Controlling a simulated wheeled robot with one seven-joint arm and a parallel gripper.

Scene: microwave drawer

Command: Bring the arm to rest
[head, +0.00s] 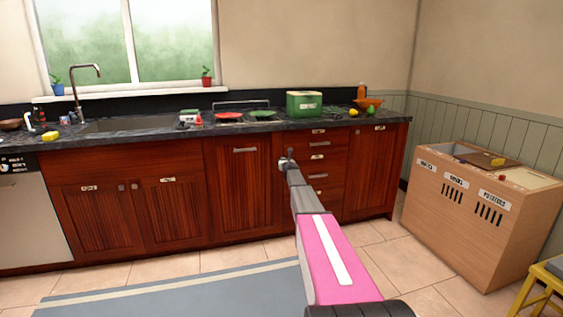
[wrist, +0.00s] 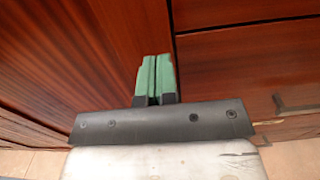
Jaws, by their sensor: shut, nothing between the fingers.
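My arm reaches forward in the head view, its pink and grey links pointing at the wooden drawer fronts (head: 318,185) under the counter. My gripper (head: 287,156) is at its far end, small in that view, in front of the cabinet. In the wrist view the green fingers of my gripper (wrist: 155,68) are side by side and shut, with nothing between them. They point at the gap between a wooden cabinet door (wrist: 60,60) on the left and drawer fronts (wrist: 250,70) on the right. I cannot tell whether the fingertips touch the wood.
A wooden bin unit (head: 465,225) stands at the right. A yellow stool (head: 540,285) is at the lower right. A blue rug (head: 180,298) covers the floor at left.

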